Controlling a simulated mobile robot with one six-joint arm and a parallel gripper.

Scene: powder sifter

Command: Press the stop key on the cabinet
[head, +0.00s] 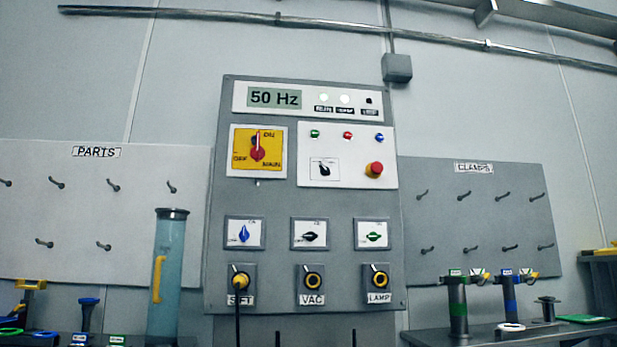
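The grey cabinet (212,200) stands upright in the middle of the head view. On its white panel (335,150) is a row of small round keys or lamps: green (314,133), red (347,134) and blue (379,137). Their labels are too small to read. Below them at the right is a larger red mushroom button (374,169), beside a black rotary switch (323,171). The yellow main switch (257,148) has its red handle upright, toward ON. The display (274,98) reads 50 Hz. My gripper is not in view, and nothing covers the panel.
A black cable hangs from the SIFT socket (240,281); the VAC (312,281) and LAMP (379,279) sockets show no cable. A tall blue-grey cylinder (170,275) stands left of the cabinet. Clamps (457,305) stand on the right bench. Space before the panel looks clear.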

